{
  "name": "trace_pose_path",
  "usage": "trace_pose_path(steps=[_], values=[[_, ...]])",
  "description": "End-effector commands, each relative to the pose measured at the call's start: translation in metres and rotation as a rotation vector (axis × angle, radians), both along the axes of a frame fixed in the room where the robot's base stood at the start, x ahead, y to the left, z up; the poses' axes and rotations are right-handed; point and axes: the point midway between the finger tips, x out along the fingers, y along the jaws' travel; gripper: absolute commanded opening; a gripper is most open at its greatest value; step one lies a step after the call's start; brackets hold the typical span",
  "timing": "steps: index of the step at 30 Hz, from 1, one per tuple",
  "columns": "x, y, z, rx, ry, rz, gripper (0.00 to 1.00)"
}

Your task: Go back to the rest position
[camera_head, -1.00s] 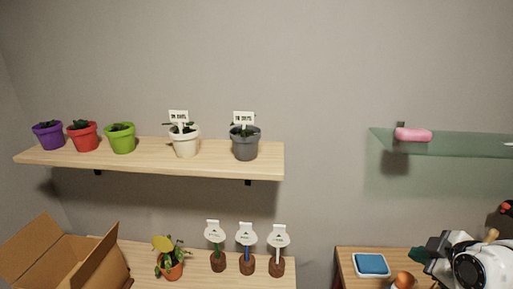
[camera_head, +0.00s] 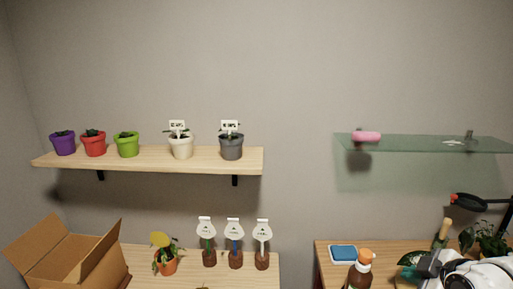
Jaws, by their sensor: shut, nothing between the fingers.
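The lower part of my arm is cut off by the picture's edge.
A blue sponge-like block (camera_head: 343,253) lies on that table. A glass shelf (camera_head: 430,145) holds a pink object (camera_head: 366,136). The wooden shelf (camera_head: 205,165) holds several pots. An open cardboard box (camera_head: 65,255) and a flowering plant (camera_head: 166,261) are lower left.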

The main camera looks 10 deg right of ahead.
Motion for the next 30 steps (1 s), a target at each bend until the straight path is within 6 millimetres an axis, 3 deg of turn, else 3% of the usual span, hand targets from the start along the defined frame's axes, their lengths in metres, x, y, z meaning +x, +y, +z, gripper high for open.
trace_pose_path(steps=[11,20,23,27,30], values=[[-0.013,0.037,-0.050,0.133,0.065,-0.067,0.00],[-0.048,0.089,-0.124,0.298,0.198,-0.187,0.00],[-0.075,0.114,-0.163,0.362,0.280,-0.257,0.00],[-0.137,0.145,-0.225,0.425,0.437,-0.408,0.00],[-0.182,0.154,-0.257,0.429,0.531,-0.521,0.00]])
